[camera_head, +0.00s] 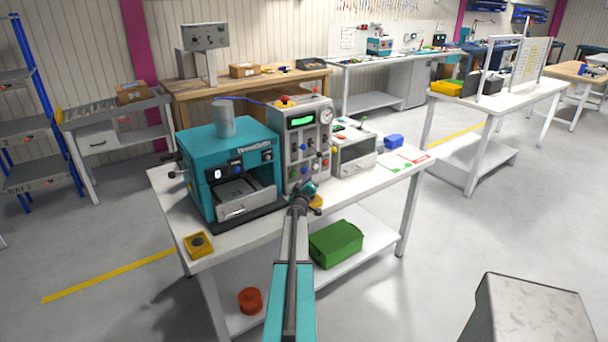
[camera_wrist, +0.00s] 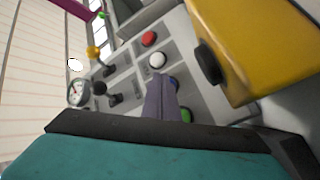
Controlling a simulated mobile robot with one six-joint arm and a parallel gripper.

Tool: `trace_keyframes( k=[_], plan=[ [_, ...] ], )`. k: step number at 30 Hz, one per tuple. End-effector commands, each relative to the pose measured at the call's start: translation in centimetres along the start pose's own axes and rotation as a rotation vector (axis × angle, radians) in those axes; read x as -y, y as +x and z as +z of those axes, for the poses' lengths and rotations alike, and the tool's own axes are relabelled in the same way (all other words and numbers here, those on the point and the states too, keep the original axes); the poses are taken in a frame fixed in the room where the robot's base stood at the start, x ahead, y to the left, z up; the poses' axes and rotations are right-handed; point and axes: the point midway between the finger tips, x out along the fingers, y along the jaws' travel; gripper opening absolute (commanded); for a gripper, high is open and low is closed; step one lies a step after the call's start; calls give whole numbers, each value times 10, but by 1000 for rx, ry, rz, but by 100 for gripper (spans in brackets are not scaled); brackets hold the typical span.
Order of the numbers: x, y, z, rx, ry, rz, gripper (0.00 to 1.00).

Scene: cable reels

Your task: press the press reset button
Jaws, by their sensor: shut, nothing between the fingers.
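The grey control panel (camera_head: 312,108) stands on the white bench beside the teal press (camera_head: 228,150). In the wrist view the panel face is tilted and shows a red button (camera_wrist: 149,39), a white button (camera_wrist: 157,60), a blue button (camera_wrist: 174,84) and a green button (camera_wrist: 186,116). The blue and green ones are partly covered by my fingers. I cannot read labels, so I cannot tell which is the reset button. My gripper (camera_wrist: 158,80) is shut and empty in front of the panel; I cannot tell if it touches. It also shows in the head view (camera_head: 304,187).
A yellow box with a black knob (camera_wrist: 240,45) is close to my fingers. The panel also carries levers (camera_wrist: 110,97) and a gauge (camera_wrist: 79,92). A grey unit (camera_head: 354,155) stands right of it. A green crate (camera_head: 335,243) is on the lower shelf.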

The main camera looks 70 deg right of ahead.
Motion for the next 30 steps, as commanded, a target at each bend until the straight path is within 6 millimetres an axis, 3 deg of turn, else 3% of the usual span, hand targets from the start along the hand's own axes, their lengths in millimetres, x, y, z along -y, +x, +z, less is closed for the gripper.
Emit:
trace_keyframes(
  k=[17, 30],
  plan=[
    [-3, -5, 4, 0, 0, 0, 0],
    [-16, -24, 18, 1, 0, 1, 0]
  ],
)
